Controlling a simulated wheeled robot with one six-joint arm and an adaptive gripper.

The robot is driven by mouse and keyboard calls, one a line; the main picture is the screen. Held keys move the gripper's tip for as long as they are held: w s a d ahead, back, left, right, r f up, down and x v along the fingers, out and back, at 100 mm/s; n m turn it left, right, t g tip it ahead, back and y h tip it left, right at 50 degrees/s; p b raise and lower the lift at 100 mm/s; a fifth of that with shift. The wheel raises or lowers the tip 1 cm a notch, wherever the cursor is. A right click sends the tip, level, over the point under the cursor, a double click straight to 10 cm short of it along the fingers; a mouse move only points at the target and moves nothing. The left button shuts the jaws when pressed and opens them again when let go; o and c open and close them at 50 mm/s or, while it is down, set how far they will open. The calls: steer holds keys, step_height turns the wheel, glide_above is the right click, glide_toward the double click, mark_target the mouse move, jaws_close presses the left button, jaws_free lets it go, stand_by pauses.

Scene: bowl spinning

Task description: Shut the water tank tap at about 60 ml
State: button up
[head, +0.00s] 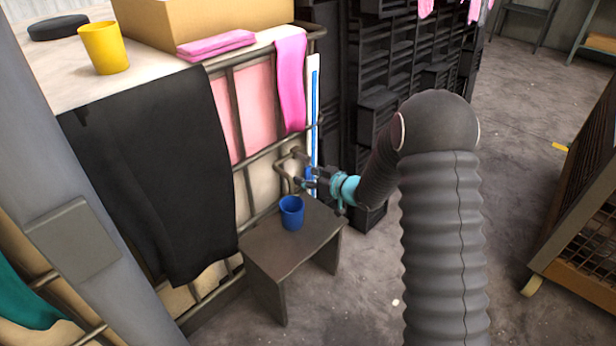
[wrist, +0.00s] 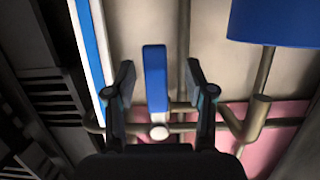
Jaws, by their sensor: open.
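The tap's blue lever (wrist: 155,80) stands between the two fingers of my gripper (wrist: 161,78) in the wrist view, with a visible space on each side. My gripper (head: 308,183) is open and reaches the tap pipe (head: 289,164) from the right in the head view. A blue cup (head: 291,212) stands upright on a small grey table (head: 268,246) below the pipe. In the wrist view the cup (wrist: 275,22) appears inverted at the top right, with the bent spout (wrist: 260,88) pointing at its mouth. The water level inside the cup is hidden.
A blue-and-white upright strip (head: 314,120) is beside the tap on the caged tank (head: 265,190). A black cloth (head: 150,170) hangs at left. Dark stacked crates (head: 380,80) stand behind my arm. A yellow cup (head: 104,47) sits on top.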

steer(key=p+v, duration=0.2)
steer(key=v, duration=0.6)
steer(key=shift+r, duration=0.35)
steer(key=shift+s, duration=0.1)
